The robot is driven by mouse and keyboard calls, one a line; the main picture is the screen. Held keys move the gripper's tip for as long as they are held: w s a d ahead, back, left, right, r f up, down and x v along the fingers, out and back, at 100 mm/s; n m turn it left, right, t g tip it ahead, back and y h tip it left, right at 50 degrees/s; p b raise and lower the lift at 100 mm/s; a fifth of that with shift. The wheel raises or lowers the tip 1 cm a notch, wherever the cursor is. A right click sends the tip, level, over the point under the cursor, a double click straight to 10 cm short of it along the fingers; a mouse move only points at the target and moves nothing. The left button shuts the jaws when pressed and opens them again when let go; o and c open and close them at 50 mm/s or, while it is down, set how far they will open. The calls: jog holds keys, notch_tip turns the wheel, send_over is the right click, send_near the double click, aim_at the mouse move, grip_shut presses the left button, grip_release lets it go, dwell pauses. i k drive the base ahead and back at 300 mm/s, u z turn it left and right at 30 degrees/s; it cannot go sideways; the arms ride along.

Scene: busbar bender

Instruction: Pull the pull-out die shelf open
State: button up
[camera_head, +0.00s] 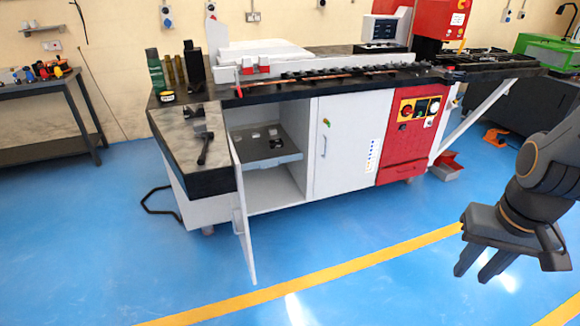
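The die shelf (284,158) is a grey tray inside the open left compartment of the bender's white cabinet, above its floor. It appears to lie within the cabinet; the door hides part of its left side. A few small dies (272,133) sit on it. The white left door (243,215) is swung open toward the front. My gripper (472,276) is at the right of the view, pointing down, far from the shelf. Its fingers are apart with nothing visible between them.
The closed white door (340,145) and red control panel (408,130) are right of the compartment. The dark worktop (190,147) juts forward at the left, with a black handle tool (204,150) on it. Blue floor (360,225) with a yellow line is clear in front.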

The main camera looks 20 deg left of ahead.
aim_at(256, 152)
jog(key=u, duration=0.15)
jog(key=i, duration=0.65)
jog(key=u, duration=0.8)
jog(key=i, duration=0.4)
jog(key=u, duration=0.4)
